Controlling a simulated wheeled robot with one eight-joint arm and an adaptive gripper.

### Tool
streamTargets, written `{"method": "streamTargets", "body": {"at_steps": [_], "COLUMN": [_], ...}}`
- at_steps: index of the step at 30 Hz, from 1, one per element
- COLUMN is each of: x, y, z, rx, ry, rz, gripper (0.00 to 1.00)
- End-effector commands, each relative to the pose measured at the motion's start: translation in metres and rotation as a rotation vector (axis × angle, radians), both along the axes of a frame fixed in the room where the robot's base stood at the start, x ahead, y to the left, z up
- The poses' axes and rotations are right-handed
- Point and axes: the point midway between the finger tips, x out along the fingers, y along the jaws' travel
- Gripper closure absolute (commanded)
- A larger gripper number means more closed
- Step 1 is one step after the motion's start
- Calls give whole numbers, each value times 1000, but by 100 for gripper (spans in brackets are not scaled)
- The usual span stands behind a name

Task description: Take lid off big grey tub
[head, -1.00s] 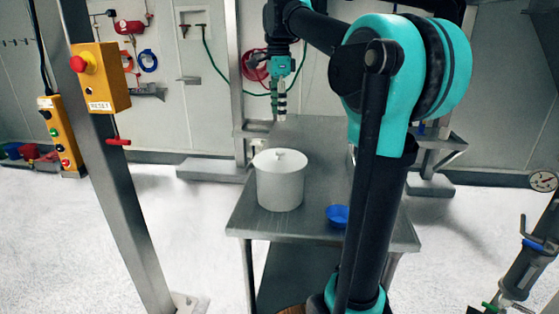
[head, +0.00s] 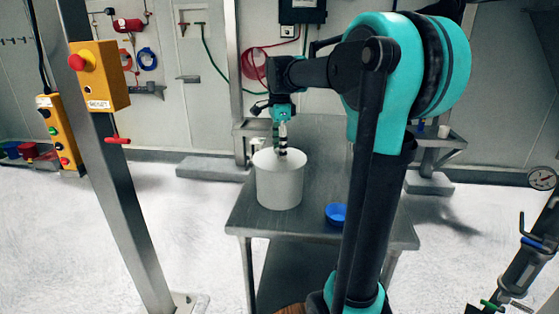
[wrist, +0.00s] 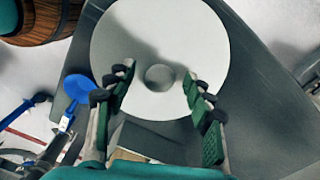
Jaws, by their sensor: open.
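The big tub (head: 279,188) stands upright on the steel table and looks light grey to white. Its round lid (wrist: 205,45) is on it, with a small round knob (wrist: 159,77) at the centre. My gripper (head: 281,153) is just above the lid in the head view and hides the knob there. In the wrist view my gripper (wrist: 157,82) is open, with one finger on each side of the knob and a gap to each. I cannot tell how far the fingertips are above the lid.
A blue scoop (head: 336,214) lies on the steel table (head: 320,190) right of the tub; it also shows in the wrist view (wrist: 78,88). A wooden barrel (wrist: 40,20) is at the wrist view's upper left. A steel post (head: 120,200) with a yellow button box (head: 99,77) stands left.

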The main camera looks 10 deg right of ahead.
Motion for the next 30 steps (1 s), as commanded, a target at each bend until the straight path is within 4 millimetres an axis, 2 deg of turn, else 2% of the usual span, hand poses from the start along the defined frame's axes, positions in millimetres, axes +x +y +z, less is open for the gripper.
{"method": "streamTargets", "body": {"at_steps": [3, 9, 22, 30], "x": [0, 0, 0, 0], "y": [0, 0, 0, 0], "z": [-7, -7, -7, -6], "rx": [0, 0, 0, 0], "ry": [0, 0, 0, 0], "rz": [0, 0, 0, 0], "gripper": [47, 47, 99, 100]}}
